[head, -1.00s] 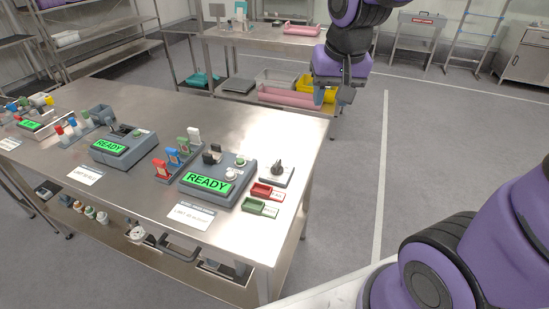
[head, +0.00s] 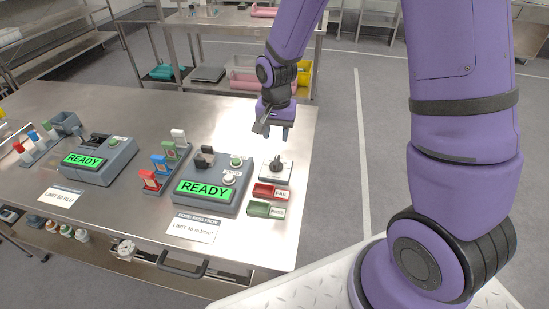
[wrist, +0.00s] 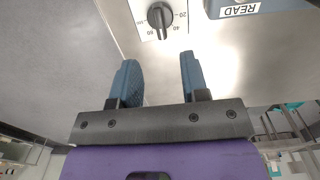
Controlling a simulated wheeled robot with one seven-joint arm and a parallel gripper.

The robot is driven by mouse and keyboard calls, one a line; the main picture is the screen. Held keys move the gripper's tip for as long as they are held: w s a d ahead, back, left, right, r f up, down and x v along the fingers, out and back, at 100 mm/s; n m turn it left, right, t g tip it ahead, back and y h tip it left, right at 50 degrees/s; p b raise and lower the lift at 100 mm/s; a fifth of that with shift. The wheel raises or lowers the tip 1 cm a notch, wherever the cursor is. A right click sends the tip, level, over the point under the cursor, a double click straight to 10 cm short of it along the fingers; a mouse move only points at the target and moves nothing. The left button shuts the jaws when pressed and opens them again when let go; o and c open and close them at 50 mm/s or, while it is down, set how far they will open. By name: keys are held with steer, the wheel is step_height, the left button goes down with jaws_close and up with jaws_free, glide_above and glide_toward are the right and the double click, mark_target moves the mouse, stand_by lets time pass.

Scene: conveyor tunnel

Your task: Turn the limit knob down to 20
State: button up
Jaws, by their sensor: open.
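The limit knob (head: 275,166) is a dark dial on a small light plate at the right side of the steel table, right of a grey device. In the wrist view the knob (wrist: 160,17) sits at the top, with 20, 40 and 60 readable around it, upside down. Its exact setting I cannot tell. My gripper (head: 273,132) is above the table just behind the knob, fingers pointing down, apart from it. In the wrist view its two blue fingers (wrist: 160,78) are spread with nothing between them.
The grey device shows a green READY screen (head: 204,191). A red FAIL tray (head: 269,191) and a green PASS tray (head: 262,209) stand in front of the knob. A LIMIT card (head: 193,229) lies before the device. Another READY device (head: 93,160) stands left.

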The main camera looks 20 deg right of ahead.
mark_target(276, 160)
step_height(276, 160, down, 10)
steer(key=shift+f, duration=0.25)
stand_by(0.3)
steer(key=shift+c, duration=0.2)
jaws_close()
